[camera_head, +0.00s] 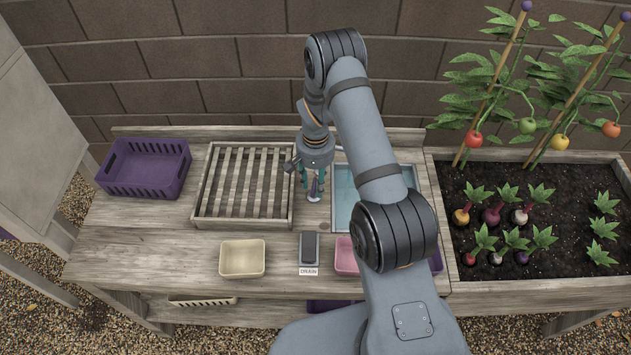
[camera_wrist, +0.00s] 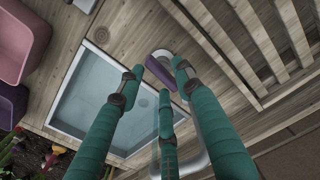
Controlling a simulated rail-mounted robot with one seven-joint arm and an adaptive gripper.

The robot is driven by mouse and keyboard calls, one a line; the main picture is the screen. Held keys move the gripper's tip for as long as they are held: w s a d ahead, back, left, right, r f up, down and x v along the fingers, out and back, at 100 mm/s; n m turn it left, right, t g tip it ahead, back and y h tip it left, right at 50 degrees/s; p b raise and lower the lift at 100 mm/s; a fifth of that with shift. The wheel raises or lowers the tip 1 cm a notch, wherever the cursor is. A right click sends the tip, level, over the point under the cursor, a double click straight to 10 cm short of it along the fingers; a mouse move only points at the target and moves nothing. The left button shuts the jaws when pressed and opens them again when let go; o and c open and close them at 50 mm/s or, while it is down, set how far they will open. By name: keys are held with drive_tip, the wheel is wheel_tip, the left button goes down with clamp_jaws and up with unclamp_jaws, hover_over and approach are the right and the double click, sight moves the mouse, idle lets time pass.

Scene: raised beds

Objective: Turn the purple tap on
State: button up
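The purple tap handle (camera_head: 314,186) is near the left side of the basin, partly hidden by my gripper in the head view. In the wrist view the purple handle (camera_wrist: 161,72) lies among my fingertips, and a silver curved spout (camera_wrist: 200,130) runs below it, partly hidden by the fingers. My gripper (camera_wrist: 160,78) has green fingers that are spread apart around the handle, with no clear grip on it. In the head view my gripper (camera_head: 309,178) points down above the tap. The basin (camera_wrist: 72,125) with pale blue water is beside the tap.
A slatted rack (camera_head: 201,214) is left of the tap. A purple crate (camera_head: 146,190), a cream tray (camera_head: 242,271), a grey DRAIN pedal (camera_head: 309,248) and a pink tray (camera_head: 346,268) are on the bench. A planted bed (camera_head: 560,275) is at right.

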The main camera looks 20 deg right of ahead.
drive_tip(key=shift+c, duration=1.1)
clamp_jaws()
drive_tip(key=shift+f, duration=0.1)
drive_tip(key=shift+f+n+b, duration=0.1)
drive_tip(key=shift+n+b, duration=0.3)
drive_tip(key=shift+b, duration=0.15)
drive_tip(key=shift+r+n, duration=0.2)
drive_tip(key=shift+n, duration=0.1)
drive_tip(key=shift+o, duration=1.4)
unclamp_jaws()
